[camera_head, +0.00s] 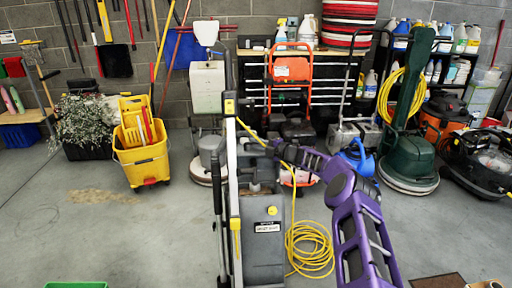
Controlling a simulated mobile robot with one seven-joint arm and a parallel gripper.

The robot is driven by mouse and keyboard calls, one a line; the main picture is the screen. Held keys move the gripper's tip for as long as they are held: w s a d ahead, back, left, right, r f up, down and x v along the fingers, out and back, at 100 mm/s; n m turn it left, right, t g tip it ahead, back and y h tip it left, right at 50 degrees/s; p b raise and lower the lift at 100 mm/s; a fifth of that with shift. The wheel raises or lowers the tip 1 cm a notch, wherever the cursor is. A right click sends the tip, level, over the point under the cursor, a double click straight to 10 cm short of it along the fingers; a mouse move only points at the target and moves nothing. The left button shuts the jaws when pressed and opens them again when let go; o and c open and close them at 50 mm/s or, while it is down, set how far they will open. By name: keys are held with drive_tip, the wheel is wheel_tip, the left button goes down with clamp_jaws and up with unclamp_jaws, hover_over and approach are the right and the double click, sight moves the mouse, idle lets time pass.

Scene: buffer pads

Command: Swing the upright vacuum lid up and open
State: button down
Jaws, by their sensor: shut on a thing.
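The upright vacuum (264,240) stands in the centre foreground, a grey body with a yellow knob and a label on its front. Its lid (256,152) is the dark grey piece at the top of the body. A recess shows below it, so the lid looks at least partly raised; its exact angle is hard to tell. My purple arm comes in from the lower right. My gripper (277,149) is at the lid's right edge and is shut on it. The fingers are small and their contact is not clear.
A coiled yellow cable (311,250) lies on the floor right of the vacuum. A yellow mop bucket (142,150) stands at left, a green floor machine (409,150) at right. A black upright handle (218,190) rises close to the vacuum's left. The left floor is mostly clear.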

idle(0.4)
drive_tip(key=c, duration=0.9)
unclamp_jaws()
drive_tip(key=p+v, duration=0.3)
drive_tip(key=v, duration=1.4)
drive_tip(key=shift+d+r, duration=0.15)
drive_tip(key=shift+d, duration=0.1)
